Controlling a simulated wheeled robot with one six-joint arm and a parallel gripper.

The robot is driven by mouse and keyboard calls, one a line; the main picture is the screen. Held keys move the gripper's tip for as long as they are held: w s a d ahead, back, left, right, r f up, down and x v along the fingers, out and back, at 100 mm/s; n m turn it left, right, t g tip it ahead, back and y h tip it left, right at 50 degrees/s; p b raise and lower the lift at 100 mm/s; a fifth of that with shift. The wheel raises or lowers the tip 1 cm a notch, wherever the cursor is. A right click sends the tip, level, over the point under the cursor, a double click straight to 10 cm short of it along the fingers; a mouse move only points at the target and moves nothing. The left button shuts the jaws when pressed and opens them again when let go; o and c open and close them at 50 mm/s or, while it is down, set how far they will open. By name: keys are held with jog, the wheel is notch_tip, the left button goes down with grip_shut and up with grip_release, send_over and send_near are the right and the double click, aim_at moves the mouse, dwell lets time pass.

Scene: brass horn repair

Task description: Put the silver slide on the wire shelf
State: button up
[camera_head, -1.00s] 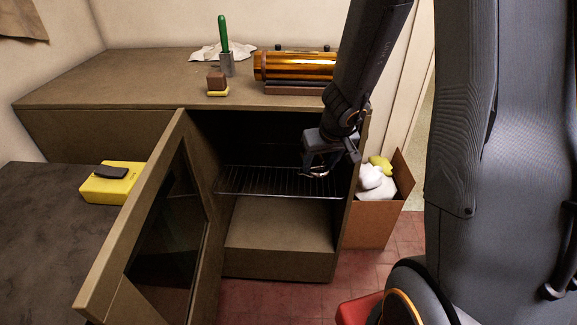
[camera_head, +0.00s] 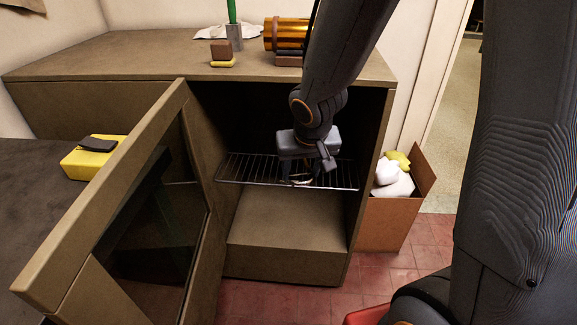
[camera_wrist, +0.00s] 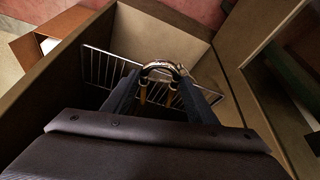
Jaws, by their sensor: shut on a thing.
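My gripper (camera_head: 301,180) is inside the open cabinet, just over the wire shelf (camera_head: 238,170). It is shut on the silver slide (camera_wrist: 160,68), a curved shiny tube with brass-coloured legs that shows between the fingers in the wrist view. In the head view only a small pale part of the slide shows between the fingertips. The wire shelf also shows in the wrist view (camera_wrist: 101,66), beyond and beside the slide. I cannot tell whether the slide touches the wires. The shelf's left part is bare.
The cabinet door (camera_head: 110,190) stands open at left, and the cabinet's right wall (camera_head: 370,180) is close to my arm. An amber cylinder (camera_head: 284,35) and a brown-and-yellow block (camera_head: 222,54) are on top. A cardboard box (camera_head: 392,222) with rags stands at right. A yellow case (camera_head: 88,160) lies at left.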

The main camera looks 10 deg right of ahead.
notch_tip(320, 180, down, 10)
jog(key=s+a+m+h+b, duration=0.1)
jog(key=s+a+m+b, duration=0.15)
jog(key=b, duration=1.25)
jog(key=shift+m, duration=0.35)
jog(key=w+d, duration=0.2)
jog(key=w, duration=0.3)
jog(key=w+d, duration=0.1)
jog(key=w, duration=0.4)
jog(key=w+d, duration=0.2)
jog(key=w, duration=0.4)
jog(key=shift+d, duration=0.35)
jog(key=shift+w+d, duration=0.25)
jog(key=shift+w, duration=0.35)
jog(key=shift+w+d, duration=0.2)
jog(key=shift+w, duration=0.4)
jog(key=shift+s+a+f+b, duration=0.15)
jog(key=shift+f+b, duration=0.15)
jog(key=shift+f, duration=0.35)
jog(key=shift+f, duration=0.1)
